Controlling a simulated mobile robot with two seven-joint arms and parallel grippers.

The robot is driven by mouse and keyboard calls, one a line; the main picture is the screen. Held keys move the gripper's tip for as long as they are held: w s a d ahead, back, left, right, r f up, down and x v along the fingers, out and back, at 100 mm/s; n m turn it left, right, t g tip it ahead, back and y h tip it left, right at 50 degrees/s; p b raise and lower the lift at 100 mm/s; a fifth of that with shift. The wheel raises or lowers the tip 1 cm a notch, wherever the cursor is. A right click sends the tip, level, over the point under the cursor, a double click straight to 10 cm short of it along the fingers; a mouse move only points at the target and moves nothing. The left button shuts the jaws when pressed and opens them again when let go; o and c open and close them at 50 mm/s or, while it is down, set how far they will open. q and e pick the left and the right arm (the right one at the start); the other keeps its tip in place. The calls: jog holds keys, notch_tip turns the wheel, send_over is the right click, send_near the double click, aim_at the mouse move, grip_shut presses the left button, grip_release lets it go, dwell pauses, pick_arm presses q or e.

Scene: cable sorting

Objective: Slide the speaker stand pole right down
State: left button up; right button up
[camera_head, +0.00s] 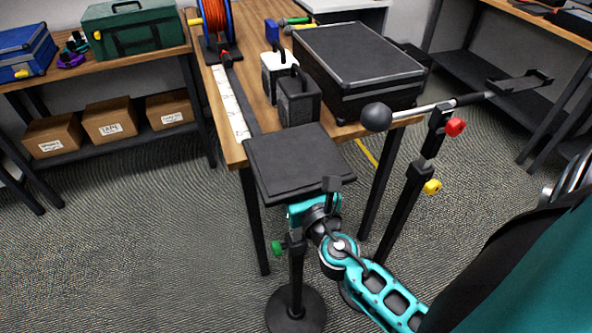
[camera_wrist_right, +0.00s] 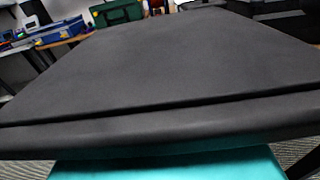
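The speaker stand has a flat black top plate (camera_head: 290,163), a black pole (camera_head: 296,270) with a green knob (camera_head: 277,248), and a round base (camera_head: 296,310) on the floor. It stands upright in front of the wooden table. My right gripper (camera_head: 331,192) is at the plate's near right edge, with a black finger showing there. The plate (camera_wrist_right: 160,70) fills most of the right wrist view, above a teal part of my gripper. The fingertips are hidden in that view, so a hold on the plate cannot be told. My left gripper is not in view.
Just behind the plate, the wooden table (camera_head: 233,152) holds a dark case (camera_head: 360,65), small black and white boxes, and a cable reel (camera_head: 215,20). A second stand (camera_head: 420,175) with red and yellow knobs and a boom is close on the right. Floor is clear at left.

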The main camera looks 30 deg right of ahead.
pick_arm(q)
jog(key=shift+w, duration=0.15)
pick_arm(e)
grip_shut()
notch_tip(320, 180, down, 16)
jog(key=b, duration=1.4)
jog(key=shift+r, duration=0.2)
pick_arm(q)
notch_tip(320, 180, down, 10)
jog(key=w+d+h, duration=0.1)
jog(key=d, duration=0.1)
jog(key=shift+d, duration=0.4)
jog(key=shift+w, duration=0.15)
pick_arm(e)
jog(key=shift+f, duration=0.1)
grip_release()
jog(key=shift+o, duration=1)
